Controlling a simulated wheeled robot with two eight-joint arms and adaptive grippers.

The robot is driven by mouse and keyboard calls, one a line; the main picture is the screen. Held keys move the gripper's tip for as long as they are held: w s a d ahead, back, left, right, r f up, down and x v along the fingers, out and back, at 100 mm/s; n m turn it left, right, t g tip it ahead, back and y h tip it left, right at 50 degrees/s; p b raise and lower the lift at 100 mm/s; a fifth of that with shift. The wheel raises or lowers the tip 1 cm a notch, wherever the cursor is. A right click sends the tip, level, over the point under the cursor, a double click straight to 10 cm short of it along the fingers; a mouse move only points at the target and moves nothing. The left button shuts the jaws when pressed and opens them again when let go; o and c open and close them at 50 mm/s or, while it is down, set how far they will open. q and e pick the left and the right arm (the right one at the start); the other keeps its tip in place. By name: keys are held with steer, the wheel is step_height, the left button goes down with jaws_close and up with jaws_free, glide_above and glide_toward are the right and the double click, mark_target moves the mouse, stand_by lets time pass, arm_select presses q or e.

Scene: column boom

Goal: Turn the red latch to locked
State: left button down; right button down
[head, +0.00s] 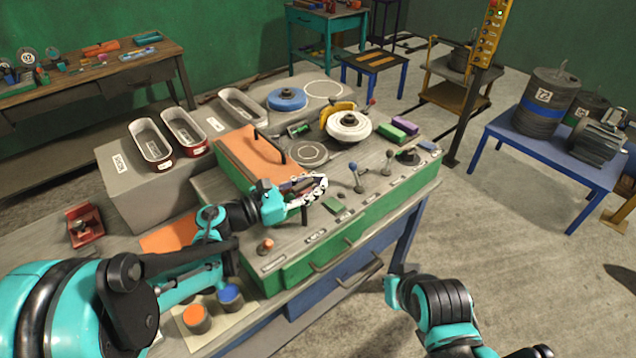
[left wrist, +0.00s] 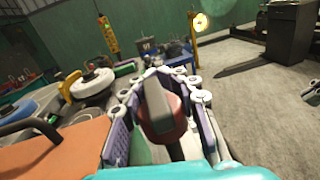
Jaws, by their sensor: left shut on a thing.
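My left gripper (head: 312,190) reaches over the front of the workbench console (head: 300,240), beside the orange panel. In the left wrist view, its fingers (left wrist: 163,100) are closed around a dark red handle (left wrist: 163,122), which looks like the red latch. The handle stands between the finger pads, with a dark grey face towards the camera. In the head view the fingers hide most of it, and I cannot read its lock position.
The orange panel (head: 245,155) has a black handle. A white wheel (head: 349,126) and blue disc (head: 287,99) sit behind. Metal trays (head: 151,143) stand left.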

arm_select(q)
steer(key=n+t+y, duration=0.1)
steer(key=t, duration=0.1)
steer(key=n+t+y, duration=0.2)
steer(key=w+n+t+y, duration=0.1)
steer(key=n+t+y, duration=0.1)
steer(key=shift+a, duration=0.4)
steer(key=shift+w+a+n+t+y+b, duration=0.2)
steer(key=shift+a+n+t+y, duration=0.35)
steer(key=shift+n+y, duration=2.05)
steer(key=shift+w+a+n+t+y+b, duration=0.2)
steer(key=shift+a+n+y, duration=1)
steer(key=shift+y, duration=2.4)
steer(key=shift+a+n+t+y+b, duration=0.25)
steer(key=shift+n+t+y, duration=0.3)
steer(key=shift+n+y, duration=2.25)
steer(key=shift+a+y, duration=0.1)
steer(key=shift+y, duration=0.4)
steer(key=c, duration=1.1)
jaws_free()
steer(key=shift+c, duration=0.2)
